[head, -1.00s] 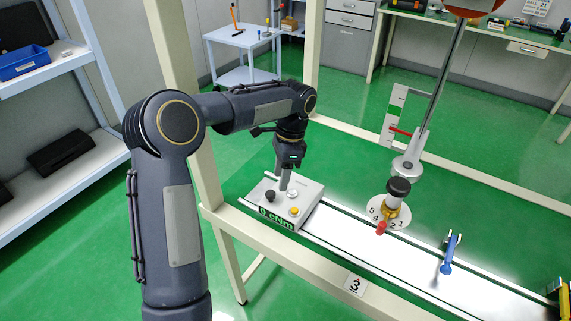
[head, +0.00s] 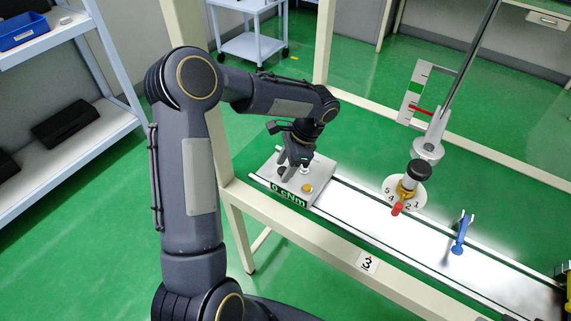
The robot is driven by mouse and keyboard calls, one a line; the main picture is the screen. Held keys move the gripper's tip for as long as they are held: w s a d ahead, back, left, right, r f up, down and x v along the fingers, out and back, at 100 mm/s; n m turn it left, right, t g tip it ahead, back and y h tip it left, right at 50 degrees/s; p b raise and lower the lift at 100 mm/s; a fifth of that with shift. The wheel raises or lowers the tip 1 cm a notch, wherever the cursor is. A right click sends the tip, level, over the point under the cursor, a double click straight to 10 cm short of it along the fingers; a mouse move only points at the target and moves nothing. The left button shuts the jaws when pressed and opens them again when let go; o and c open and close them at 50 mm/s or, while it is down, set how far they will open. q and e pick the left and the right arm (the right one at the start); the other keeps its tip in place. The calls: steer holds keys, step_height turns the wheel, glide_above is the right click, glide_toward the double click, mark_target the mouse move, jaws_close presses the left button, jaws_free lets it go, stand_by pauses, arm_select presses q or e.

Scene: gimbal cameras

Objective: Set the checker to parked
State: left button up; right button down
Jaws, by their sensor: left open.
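The checker (head: 318,187) is a flat grey box on the left end of the white rail. Its front display (head: 289,196) reads 0 cNm. On its top are a yellow button (head: 307,188), a pale round knob (head: 305,170) and a dark knob (head: 282,171), the last partly hidden by my gripper. My left gripper (head: 292,174) points down, open, just over the checker's top between the dark and pale knobs. I cannot tell whether it touches either. My right gripper is not in view.
A hanging screwdriver (head: 418,170) with a numbered dial (head: 411,196) is over the rail (head: 385,222). A blue tool (head: 461,234) stands to its right. Cream frame posts (head: 322,60) rise around the bench. A shelf (head: 75,150) is at left.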

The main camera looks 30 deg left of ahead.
arm_select(q)
steer(key=shift+c, duration=0.5)
jaws_close()
steer(key=shift+w+a, duration=0.15)
steer(key=shift+a, duration=1.95)
steer(key=shift+r, duration=0.1)
steer(key=shift+o, duration=0.5)
jaws_free()
steer(key=shift+a, duration=0.1)
